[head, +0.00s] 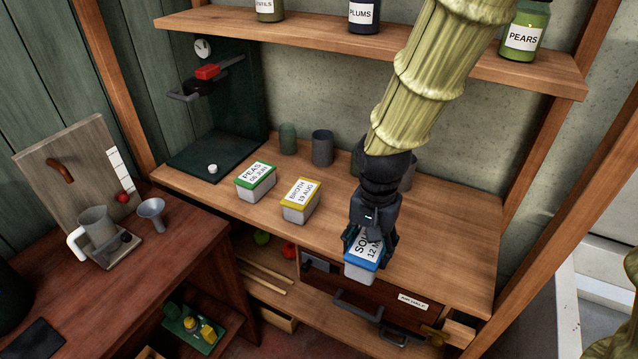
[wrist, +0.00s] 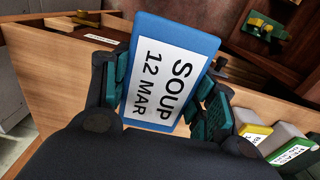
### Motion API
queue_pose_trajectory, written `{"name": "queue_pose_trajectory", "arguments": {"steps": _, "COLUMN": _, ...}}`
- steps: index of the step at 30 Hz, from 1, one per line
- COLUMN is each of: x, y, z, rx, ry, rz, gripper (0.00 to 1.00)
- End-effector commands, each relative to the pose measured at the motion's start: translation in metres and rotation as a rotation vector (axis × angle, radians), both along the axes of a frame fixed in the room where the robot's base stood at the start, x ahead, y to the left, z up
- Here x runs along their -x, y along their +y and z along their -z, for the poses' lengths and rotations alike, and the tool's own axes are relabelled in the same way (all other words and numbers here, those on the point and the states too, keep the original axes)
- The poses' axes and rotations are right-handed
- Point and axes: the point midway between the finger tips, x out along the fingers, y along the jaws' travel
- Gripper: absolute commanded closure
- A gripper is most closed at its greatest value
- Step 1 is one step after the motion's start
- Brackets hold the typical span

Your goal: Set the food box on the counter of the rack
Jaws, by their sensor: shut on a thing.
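The food box held by my gripper is the soup box (head: 362,270), white with a blue lid and a label reading SOUP 12 MAR. In the wrist view the soup box (wrist: 170,70) sits between both fingers. My gripper (head: 370,246) is shut on it, near the front edge of the rack's counter (head: 440,225). Whether the box's base touches the counter cannot be told. The peas box (head: 255,178), green-lidded, and the broth box (head: 300,200), yellow-lidded, stand on the counter to the left.
Grey cups (head: 322,148) stand at the back of the counter. A shelf (head: 400,50) with jars runs above. A drawer (head: 370,300) with a handle is below the counter's front. The counter's right part is clear. A side bench (head: 130,270) stands at left.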

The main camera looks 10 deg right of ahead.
Motion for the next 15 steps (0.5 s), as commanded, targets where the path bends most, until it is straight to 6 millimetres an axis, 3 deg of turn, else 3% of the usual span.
{"name": "queue_pose_trajectory", "arguments": {"steps": 5, "x": -0.016, "y": 0.0, "z": -0.001, "rx": -0.002, "ry": -0.002, "rz": 0.003, "gripper": 0.82}}
{"name": "queue_pose_trajectory", "arguments": {"steps": 15, "x": -0.08, "y": -0.017, "z": 0.005, "rx": -0.002, "ry": -0.001, "rz": 0.0, "gripper": 0.82}}
